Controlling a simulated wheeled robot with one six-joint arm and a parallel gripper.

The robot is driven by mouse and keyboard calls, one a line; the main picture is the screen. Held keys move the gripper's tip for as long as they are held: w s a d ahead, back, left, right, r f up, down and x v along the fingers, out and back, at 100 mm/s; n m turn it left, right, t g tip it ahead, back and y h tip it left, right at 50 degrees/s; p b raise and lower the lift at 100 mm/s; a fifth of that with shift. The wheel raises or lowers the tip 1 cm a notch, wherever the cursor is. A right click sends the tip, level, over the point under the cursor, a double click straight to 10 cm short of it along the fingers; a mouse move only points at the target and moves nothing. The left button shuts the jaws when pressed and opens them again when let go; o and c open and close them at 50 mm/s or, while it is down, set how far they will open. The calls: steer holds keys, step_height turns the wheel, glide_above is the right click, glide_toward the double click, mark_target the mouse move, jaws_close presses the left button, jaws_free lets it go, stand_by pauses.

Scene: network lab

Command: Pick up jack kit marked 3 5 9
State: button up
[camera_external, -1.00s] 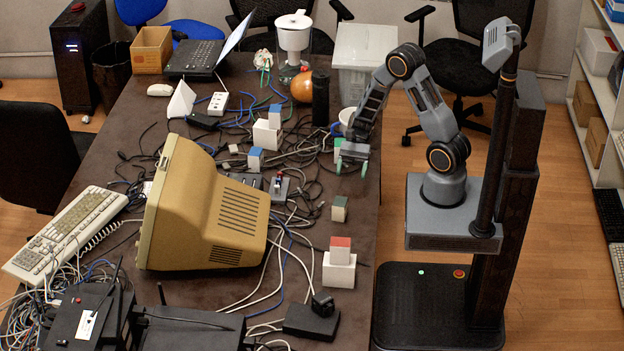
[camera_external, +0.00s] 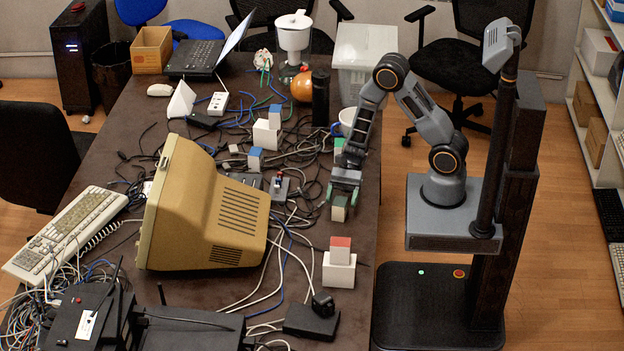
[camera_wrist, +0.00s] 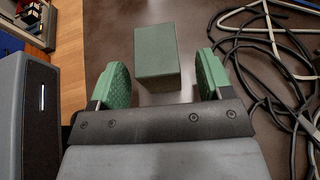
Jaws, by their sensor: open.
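A small box with a dark green top and pale sides (camera_external: 339,210) stands on the dark table near its right edge. No mark 3 5 9 is legible on it or on any box. My gripper (camera_external: 345,188) is open and points down just over this box, partly covering it. In the wrist view, the green top of the box (camera_wrist: 158,49) lies between and slightly beyond the two green fingertips of my gripper (camera_wrist: 160,76). The fingers appear clear of its sides. Similar boxes have blue tops (camera_external: 255,158), a brighter green top (camera_external: 339,144) and a red top (camera_external: 340,244).
The red-topped box sits on a white block (camera_external: 339,272). Black and white cables (camera_wrist: 275,70) lie to the right of the box in the wrist view. A beige monitor (camera_external: 205,210) stands left of it.

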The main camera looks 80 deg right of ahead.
mark_target(340, 201)
steer(key=shift+x, duration=1.55)
steer(key=shift+c, duration=0.3)
steer(key=c, duration=1)
steer(key=shift+r, duration=0.1)
steer(key=shift+r, duration=0.45)
step_height(340, 201, up, 3)
steer(key=shift+f, duration=0.25)
steer(key=s+d+r+p, duration=0.1)
steer(key=s+r+p, duration=0.4)
steer(key=r, duration=0.1)
steer(key=shift+s+d+r, duration=0.2)
steer(key=shift+d, duration=0.1)
